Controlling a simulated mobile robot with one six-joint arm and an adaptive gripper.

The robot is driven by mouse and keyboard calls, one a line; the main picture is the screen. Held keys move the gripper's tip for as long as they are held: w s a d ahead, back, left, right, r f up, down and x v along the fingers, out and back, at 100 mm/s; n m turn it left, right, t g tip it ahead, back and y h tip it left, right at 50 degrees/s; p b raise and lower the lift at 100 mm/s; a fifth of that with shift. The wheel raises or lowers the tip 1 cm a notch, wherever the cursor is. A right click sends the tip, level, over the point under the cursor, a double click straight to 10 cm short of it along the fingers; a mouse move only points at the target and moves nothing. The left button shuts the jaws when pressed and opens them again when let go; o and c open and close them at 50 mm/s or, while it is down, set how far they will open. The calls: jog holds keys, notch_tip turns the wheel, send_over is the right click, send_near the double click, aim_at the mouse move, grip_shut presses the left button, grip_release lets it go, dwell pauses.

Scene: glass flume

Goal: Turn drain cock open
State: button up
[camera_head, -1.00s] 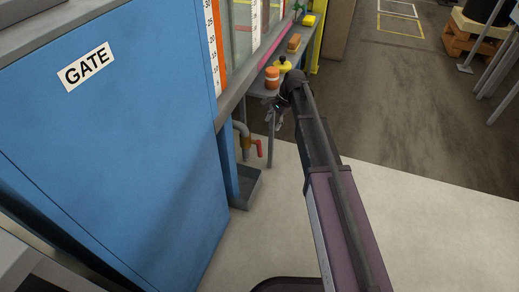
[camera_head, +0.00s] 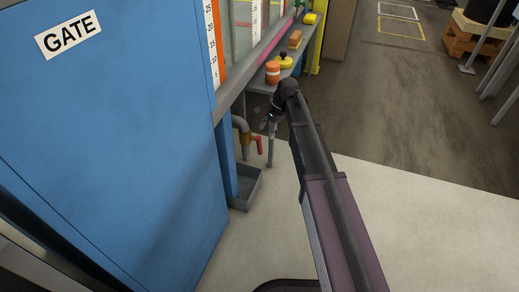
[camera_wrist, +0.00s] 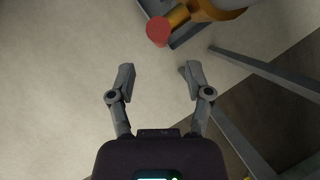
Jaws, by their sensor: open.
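The drain cock (camera_head: 244,142) is a brass body on a grey downturned pipe under the flume, with a red handle (camera_head: 257,143) pointing right. In the wrist view the brass cock (camera_wrist: 186,16) and its red handle end (camera_wrist: 158,31) show at the top, ahead of the fingertips. My gripper (camera_wrist: 158,78) is open and empty, apart from the handle. In the head view my gripper (camera_head: 267,121) is small, just right of the cock and slightly above the handle; its fingers are hard to make out there.
A grey drip tray (camera_head: 246,190) sits on the floor below the cock. A blue cabinet marked GATE (camera_head: 130,150) stands left. A grey bench leg (camera_head: 271,150) stands right of the handle, with orange and yellow items on the bench above. The pale floor in front is clear.

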aim_at(259, 145)
jog(key=shift+b+x, duration=3.2)
jog(key=shift+x, duration=0.55)
jog(key=shift+c, duration=0.3)
jog(key=shift+s, duration=0.1)
grip_shut()
